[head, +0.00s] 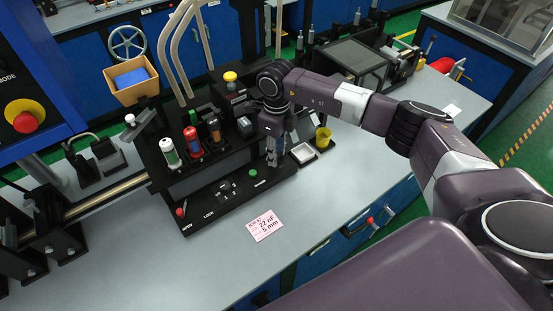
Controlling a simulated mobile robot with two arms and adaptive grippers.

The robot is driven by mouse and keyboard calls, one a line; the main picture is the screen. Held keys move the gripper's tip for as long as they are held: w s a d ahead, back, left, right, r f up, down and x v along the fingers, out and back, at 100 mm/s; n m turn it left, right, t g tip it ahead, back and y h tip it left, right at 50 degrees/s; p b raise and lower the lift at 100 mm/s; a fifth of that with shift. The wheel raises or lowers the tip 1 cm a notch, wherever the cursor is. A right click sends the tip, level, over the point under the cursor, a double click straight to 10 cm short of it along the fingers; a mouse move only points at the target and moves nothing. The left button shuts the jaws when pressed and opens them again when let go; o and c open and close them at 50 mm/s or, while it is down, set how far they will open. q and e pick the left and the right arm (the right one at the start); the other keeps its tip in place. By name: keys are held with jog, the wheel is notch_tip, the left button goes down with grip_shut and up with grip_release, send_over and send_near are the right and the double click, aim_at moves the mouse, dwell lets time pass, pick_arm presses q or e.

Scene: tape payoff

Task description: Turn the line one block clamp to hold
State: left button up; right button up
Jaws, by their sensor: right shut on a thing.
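A long black control panel (213,205) lies on the grey bench. It carries a red-tipped lever (180,212) by the words OPEN and LOCK, a dark selector dial (225,187) marked 1 and 2, and a green button (253,172). My right gripper (272,161) points down at the panel's right end, beyond the green button. Its fingers are shut on a small part there, which they hide. I cannot read its label or its turn position, nor tell surely that it is the line one block clamp. My left gripper is out of view.
White, red and brown bottles (193,142) stand behind the panel. A pink card (264,225) lies on the bench front, which is otherwise clear. A cardboard box (133,84) stands behind.

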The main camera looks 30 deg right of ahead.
jog(key=n+b, duration=0.6)
jog(key=shift+w+f, duration=0.1)
jog(key=shift+f, duration=0.1)
jog(key=n+b, duration=0.3)
jog(key=shift+r+n, duration=0.1)
jog(key=shift+n, duration=0.3)
jog(key=shift+r+n+b, duration=0.15)
jog(key=shift+n+b, duration=0.7)
jog(key=shift+n, duration=0.45)
jog(key=o, duration=1.1)
jog(key=shift+o, duration=0.2)
